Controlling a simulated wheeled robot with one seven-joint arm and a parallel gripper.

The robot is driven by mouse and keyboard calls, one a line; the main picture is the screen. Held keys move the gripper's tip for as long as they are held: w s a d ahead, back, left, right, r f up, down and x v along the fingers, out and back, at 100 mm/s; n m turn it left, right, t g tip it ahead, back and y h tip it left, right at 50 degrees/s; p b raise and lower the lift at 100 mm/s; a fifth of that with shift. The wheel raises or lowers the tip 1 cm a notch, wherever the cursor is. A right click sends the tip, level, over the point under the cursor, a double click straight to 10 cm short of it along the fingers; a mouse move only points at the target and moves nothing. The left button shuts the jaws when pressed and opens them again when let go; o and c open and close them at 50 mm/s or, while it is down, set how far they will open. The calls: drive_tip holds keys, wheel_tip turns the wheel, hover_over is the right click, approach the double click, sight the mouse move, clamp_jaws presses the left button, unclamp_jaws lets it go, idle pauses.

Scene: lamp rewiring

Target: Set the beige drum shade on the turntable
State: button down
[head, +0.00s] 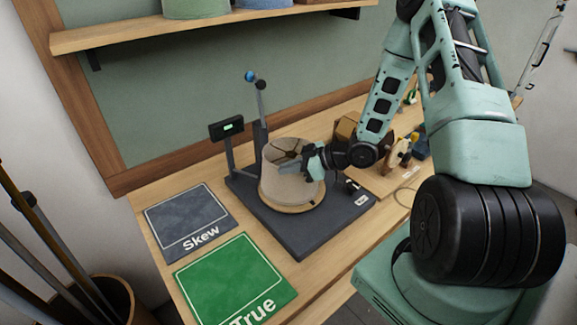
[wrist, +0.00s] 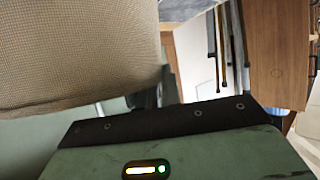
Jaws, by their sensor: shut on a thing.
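The beige drum shade (head: 287,183) stands upright on or just over the round turntable (head: 300,208), whose tan rim shows below it. I cannot tell whether the two touch. The turntable sits on a dark base plate (head: 290,232). My gripper (head: 310,162) is at the right side of the shade, near its top edge, and is shut on it. In the wrist view the shade's woven fabric (wrist: 75,50) fills the upper left. The fingertips are not clear in either view.
A post with a blue knob (head: 250,76) and a small display (head: 227,128) stand behind the shade. A grey Skew mat (head: 190,220) and a green True mat (head: 235,283) lie at the left and front. Spools (head: 398,153) and other small items sit right of the base plate. A shelf (head: 200,32) hangs above.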

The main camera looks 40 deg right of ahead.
drive_tip(key=c, duration=1.6)
unclamp_jaws()
drive_tip(key=shift+o, duration=0.2)
drive_tip(key=b+v, duration=0.4)
drive_tip(key=v, duration=0.8)
drive_tip(key=w+a+r+g+h, duration=0.2)
drive_tip(key=w+a+h, duration=0.1)
drive_tip(key=a, duration=0.4)
drive_tip(key=w+a+r+g+h, duration=0.1)
drive_tip(key=w+a+h, duration=0.2)
drive_tip(key=a, duration=0.4)
drive_tip(key=s+a+r+g, duration=0.2)
drive_tip(key=s+a+g, duration=0.1)
drive_tip(key=s+a, duration=0.6)
drive_tip(key=s+a+r+g+h, duration=0.1)
drive_tip(key=s+a+r+g, duration=0.2)
drive_tip(key=s+a, duration=0.5)
drive_tip(key=s, duration=0.7)
drive_tip(key=shift+s+a+g+h, duration=0.3)
drive_tip(key=shift+a+g, duration=0.1)
